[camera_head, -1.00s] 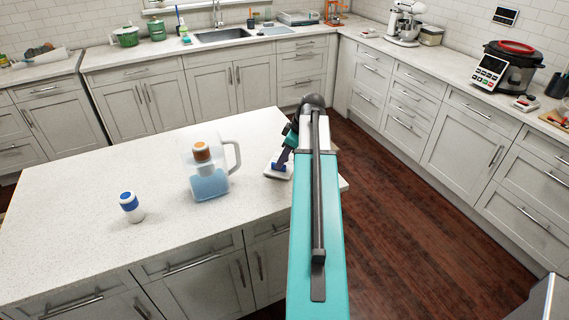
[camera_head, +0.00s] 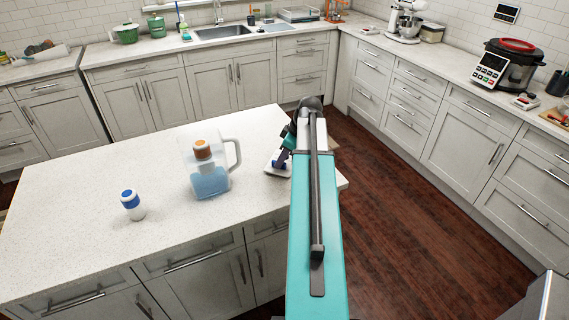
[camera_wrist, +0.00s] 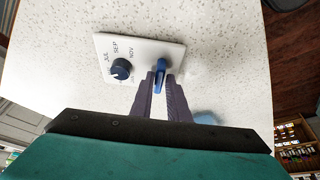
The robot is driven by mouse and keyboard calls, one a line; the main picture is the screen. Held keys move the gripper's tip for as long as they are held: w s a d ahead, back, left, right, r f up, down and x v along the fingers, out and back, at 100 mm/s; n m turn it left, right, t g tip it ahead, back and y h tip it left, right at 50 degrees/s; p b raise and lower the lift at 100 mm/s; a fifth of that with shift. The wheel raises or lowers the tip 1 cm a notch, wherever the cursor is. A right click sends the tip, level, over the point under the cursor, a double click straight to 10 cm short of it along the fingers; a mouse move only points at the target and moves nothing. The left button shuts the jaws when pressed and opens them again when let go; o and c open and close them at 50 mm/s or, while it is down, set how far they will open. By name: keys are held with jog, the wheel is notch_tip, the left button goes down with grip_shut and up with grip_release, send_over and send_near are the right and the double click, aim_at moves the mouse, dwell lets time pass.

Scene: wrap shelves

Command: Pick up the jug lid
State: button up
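The jug lid is a white rectangular plate with a blue dial, printed months and an upright blue tab. In the wrist view the jug lid (camera_wrist: 112,48) lies on the white countertop. My gripper (camera_wrist: 161,76) has its two dark fingers close on either side of the blue tab, with little or no gap showing, so it looks shut on the tab. In the head view the lid (camera_head: 273,168) sits near the counter's right edge, partly hidden by my gripper and arm. The open clear jug (camera_head: 211,184) with blue liquid stands to its left.
A white bottle with a blue cap (camera_head: 132,203) stands left of the jug. An orange-brown round item (camera_head: 202,149) shows at the jug. The island counter (camera_head: 80,205) is otherwise clear. Dark wood floor (camera_head: 420,230) lies to the right.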

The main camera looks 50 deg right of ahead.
grip_shut()
jog(key=shift+r, duration=0.15)
jog(key=shift+r+b, duration=1)
jog(key=shift+r, duration=0.55)
jog(key=s+a+b, duration=0.2)
jog(key=s, duration=0.5)
jog(key=s+a+r+b, duration=0.1)
jog(key=s+a+b, duration=0.1)
jog(key=s, duration=0.6)
jog(key=shift+a+r, duration=0.3)
jog(key=shift+a, duration=0.55)
